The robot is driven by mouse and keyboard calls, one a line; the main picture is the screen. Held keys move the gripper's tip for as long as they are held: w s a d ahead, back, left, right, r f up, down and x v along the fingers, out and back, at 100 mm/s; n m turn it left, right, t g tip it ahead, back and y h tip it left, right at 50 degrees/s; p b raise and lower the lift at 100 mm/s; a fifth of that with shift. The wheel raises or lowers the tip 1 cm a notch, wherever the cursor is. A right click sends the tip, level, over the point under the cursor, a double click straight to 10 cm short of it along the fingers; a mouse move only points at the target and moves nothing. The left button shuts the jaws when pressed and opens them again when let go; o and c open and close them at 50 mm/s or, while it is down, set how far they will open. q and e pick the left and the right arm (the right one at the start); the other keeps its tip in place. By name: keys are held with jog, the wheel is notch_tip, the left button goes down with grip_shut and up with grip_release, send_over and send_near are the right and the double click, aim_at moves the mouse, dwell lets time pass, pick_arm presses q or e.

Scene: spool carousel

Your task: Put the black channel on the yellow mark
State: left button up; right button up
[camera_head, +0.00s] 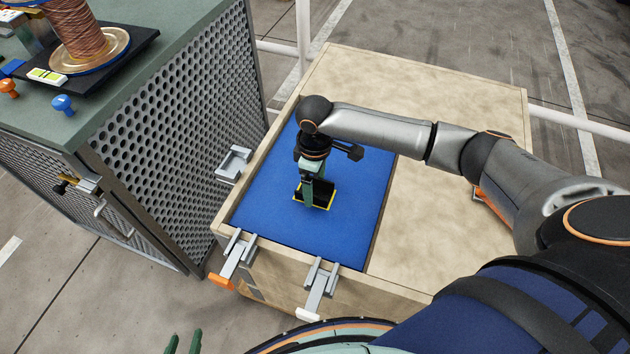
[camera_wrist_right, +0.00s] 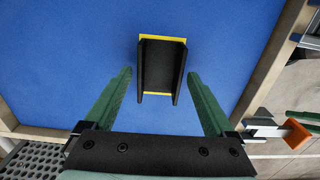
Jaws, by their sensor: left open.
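The black channel (camera_head: 327,188) lies on the blue mat, over the yellow mark (camera_head: 322,207). In the right wrist view the channel (camera_wrist_right: 158,66) covers most of the yellow mark (camera_wrist_right: 163,38), which shows as a strip at the far end and thin slivers at the near end. My right gripper (camera_head: 311,192) is over the channel. The right wrist view shows its green fingers (camera_wrist_right: 160,73) open, one on each side of the channel, with blue gaps between. My left gripper (camera_head: 183,343) shows only its green fingertips at the bottom edge, apart and empty, away from the channel.
The blue mat (camera_head: 262,212) is set in a light wooden table (camera_head: 455,220) with clamps (camera_head: 319,288) along its edges. Left stands a perforated cabinet (camera_head: 185,130) bearing a copper spool (camera_head: 85,25) and small pegs (camera_head: 63,104). The mat around the channel is clear.

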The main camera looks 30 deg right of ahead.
aim_at(315, 194)
jog(key=shift+o, duration=0.4)
jog(key=shift+r, duration=0.1)
notch_tip(315, 194, up, 12)
jog(key=p, duration=0.1)
